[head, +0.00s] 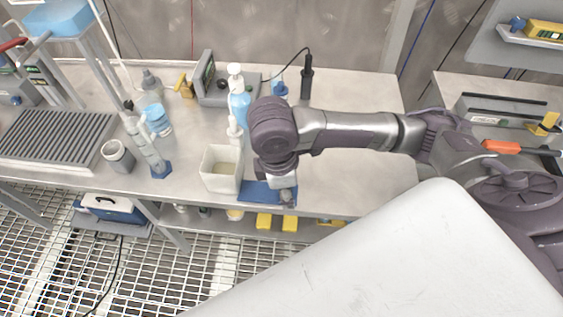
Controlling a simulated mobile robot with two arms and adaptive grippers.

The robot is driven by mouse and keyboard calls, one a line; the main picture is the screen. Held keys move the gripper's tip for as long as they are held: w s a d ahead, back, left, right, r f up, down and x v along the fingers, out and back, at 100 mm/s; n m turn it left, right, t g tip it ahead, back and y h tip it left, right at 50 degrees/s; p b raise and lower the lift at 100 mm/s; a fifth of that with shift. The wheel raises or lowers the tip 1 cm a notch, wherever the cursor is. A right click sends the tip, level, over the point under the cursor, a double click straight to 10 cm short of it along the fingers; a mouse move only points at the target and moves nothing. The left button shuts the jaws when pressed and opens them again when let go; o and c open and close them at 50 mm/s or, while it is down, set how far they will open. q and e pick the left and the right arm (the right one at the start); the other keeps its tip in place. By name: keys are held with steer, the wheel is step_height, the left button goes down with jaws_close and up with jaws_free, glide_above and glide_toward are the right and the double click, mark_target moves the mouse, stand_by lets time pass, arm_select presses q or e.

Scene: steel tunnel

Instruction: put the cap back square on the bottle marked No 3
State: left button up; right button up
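My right arm reaches in from the right, and its wrist hangs over the front of the bench. My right gripper (284,180) points down above a blue mat (254,192) at the bench's front edge. The wrist hides most of the gripper, so I cannot tell whether it is open or shut. A small grey piece (287,196) shows just below it, over the mat; I cannot tell what it is. I can read no No 3 marking and cannot pick out the marked bottle or its cap. My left gripper is not in view.
A pale open bin (221,170) stands just left of the mat. Behind it are pump bottles, one with blue liquid (239,105). A grey mug (118,156) and a grooved rack (58,138) are further left. The bench (345,175) is clear right of my wrist.

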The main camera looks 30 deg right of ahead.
steer(key=w+d+n+p, duration=0.2)
steer(key=w+n, duration=0.1)
steer(key=w, duration=0.5)
steer(key=w+d+n+p, duration=0.2)
steer(key=w+d+n, duration=0.1)
steer(key=w, duration=0.5)
steer(key=shift+r+t, duration=0.25)
steer(key=shift+t, duration=0.15)
steer(key=shift+w, duration=0.1)
steer(key=shift+p, duration=0.65)
steer(key=shift+f, duration=0.1)
steer(key=shift+f, duration=0.55)
